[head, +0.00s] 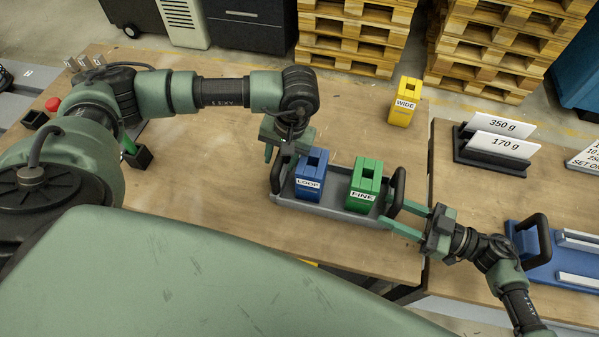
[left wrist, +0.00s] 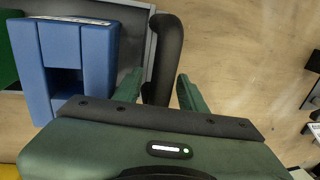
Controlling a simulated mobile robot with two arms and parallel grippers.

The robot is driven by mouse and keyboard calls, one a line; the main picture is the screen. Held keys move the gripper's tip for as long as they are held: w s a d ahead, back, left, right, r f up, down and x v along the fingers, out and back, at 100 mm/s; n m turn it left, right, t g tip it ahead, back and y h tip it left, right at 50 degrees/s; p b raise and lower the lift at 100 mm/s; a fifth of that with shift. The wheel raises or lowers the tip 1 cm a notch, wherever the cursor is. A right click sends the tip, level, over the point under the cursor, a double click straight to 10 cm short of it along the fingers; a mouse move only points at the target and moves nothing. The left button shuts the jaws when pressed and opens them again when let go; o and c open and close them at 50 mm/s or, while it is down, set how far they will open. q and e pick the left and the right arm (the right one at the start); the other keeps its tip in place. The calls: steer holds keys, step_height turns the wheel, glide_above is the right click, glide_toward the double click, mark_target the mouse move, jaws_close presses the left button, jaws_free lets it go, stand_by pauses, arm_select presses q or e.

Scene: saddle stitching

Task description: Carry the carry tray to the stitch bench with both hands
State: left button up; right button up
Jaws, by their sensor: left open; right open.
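The grey carry tray (head: 335,204) lies on the wooden bench with a black handle at each end. It holds a blue LOOP block (head: 310,178) and a green FINE block (head: 364,184); the blue block also shows in the left wrist view (left wrist: 88,45). My left gripper (head: 276,154) is open at the tray's left handle (head: 275,178). In the left wrist view that handle (left wrist: 165,55) stands between the two open fingers. My right gripper (head: 394,212) is open at the right handle (head: 398,187), its fingers reaching to either side of it. Contact there is not clear.
A yellow WIDE block (head: 405,101) stands at the back of the bench. A second wooden bench (head: 445,190) is to the right, across a narrow gap, with 350 g and 170 g signs (head: 497,143) and a blue tray (head: 560,270). Pallets (head: 355,35) stand behind.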

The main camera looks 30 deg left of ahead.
arm_select(q)
steer(key=shift+w+r, duration=0.1)
steer(key=shift+r, duration=0.25)
arm_select(e)
steer(key=shift+a, duration=0.1)
steer(key=shift+d, duration=0.3)
steer(key=d, duration=0.7)
steer(key=shift+w, duration=0.2)
arm_select(q)
step_height(320, 180, up, 11)
steer(key=d, duration=0.2)
steer(key=shift+w+d, duration=0.15)
